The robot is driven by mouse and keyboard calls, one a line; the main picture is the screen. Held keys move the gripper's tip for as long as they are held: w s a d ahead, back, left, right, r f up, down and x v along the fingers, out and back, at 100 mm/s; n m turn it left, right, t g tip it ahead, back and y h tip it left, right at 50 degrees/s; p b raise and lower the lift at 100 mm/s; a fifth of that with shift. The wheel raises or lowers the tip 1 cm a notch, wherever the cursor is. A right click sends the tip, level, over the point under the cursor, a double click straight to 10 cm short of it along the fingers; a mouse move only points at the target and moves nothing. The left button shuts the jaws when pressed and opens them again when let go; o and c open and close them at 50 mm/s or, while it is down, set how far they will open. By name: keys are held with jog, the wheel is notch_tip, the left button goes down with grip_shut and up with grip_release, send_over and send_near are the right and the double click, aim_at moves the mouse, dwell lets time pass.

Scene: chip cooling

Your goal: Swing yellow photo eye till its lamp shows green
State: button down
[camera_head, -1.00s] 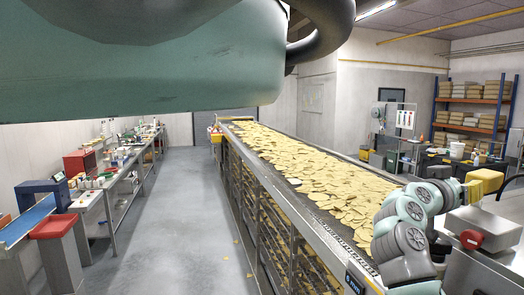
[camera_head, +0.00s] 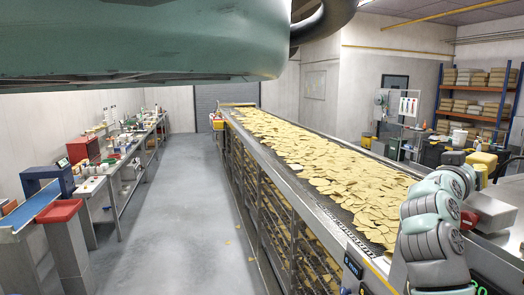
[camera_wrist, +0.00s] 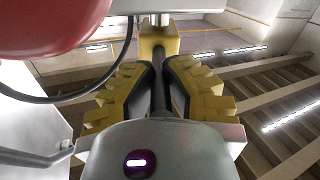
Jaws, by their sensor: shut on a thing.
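The yellow photo eye (camera_wrist: 158,40) is a small block under a metal post at the top middle of the wrist view. In the head view a yellow block (camera_head: 484,160), probably the same eye, shows just behind my arm. My gripper (camera_wrist: 160,72) has its yellow-padded fingers closed in from both sides, their tips meeting at the photo eye's lower end. A dark bar runs between the fingers, and the exact contact is partly hidden. No lamp on the eye is visible, so its colour cannot be told.
A large red round part (camera_wrist: 45,25) and a black cable lie close to my gripper at upper left. The chip-covered conveyor (camera_head: 291,205) runs away along the middle.

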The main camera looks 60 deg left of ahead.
jog(key=shift+d+n+y, duration=0.4)
jog(key=shift+d+y, duration=0.1)
jog(key=shift+y, duration=0.1)
jog(key=c, duration=0.9)
grip_release()
jog(key=shift+c, duration=0.2)
jog(key=shift+a, duration=0.1)
jog(key=s, duration=0.7)
jog(key=shift+s+d, duration=0.25)
